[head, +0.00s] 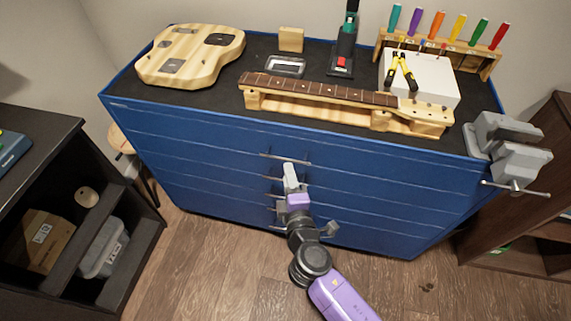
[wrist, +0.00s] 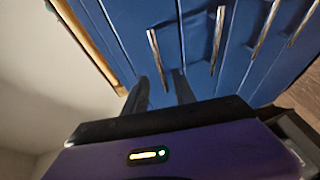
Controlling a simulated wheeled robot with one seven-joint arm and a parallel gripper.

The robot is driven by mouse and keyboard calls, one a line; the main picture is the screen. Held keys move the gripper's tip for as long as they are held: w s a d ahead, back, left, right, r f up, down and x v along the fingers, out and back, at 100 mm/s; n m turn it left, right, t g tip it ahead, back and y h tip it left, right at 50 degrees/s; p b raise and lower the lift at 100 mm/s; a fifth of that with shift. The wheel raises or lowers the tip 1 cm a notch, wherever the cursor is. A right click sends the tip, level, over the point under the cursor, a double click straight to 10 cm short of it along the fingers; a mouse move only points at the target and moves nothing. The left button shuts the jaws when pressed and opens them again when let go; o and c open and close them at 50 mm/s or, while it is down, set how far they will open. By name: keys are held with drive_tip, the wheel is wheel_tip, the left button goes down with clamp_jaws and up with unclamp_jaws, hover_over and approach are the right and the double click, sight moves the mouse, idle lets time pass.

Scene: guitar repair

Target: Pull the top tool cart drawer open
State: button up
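The blue tool cart (head: 200,150) has several stacked drawers, all looking flush and shut. The top drawer's bar handle (head: 268,155) is near the middle of the front; in the wrist view it is the leftmost handle (wrist: 153,48). My gripper (head: 288,165) is at this handle in the head view. In the wrist view my gripper (wrist: 161,78) is open, with its two dark fingers apart and one on each side of the handle's near end. I see gaps beside the handle; whether a finger touches it I cannot tell.
Lower handles (wrist: 217,40) sit close beside my gripper. A guitar body (head: 192,52), a neck on a wooden support (head: 320,92) and a screwdriver rack (head: 486,62) lie on the cart top. A grey vise (head: 510,145) is at its right corner. Dark shelves (head: 60,200) stand left.

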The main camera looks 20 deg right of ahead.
sight(284, 158)
drive_tip(key=x, duration=0.7)
drive_tip(key=shift+w+f, duration=0.15)
drive_tip(key=shift+w, duration=0.1)
clamp_jaws()
idle(1.2)
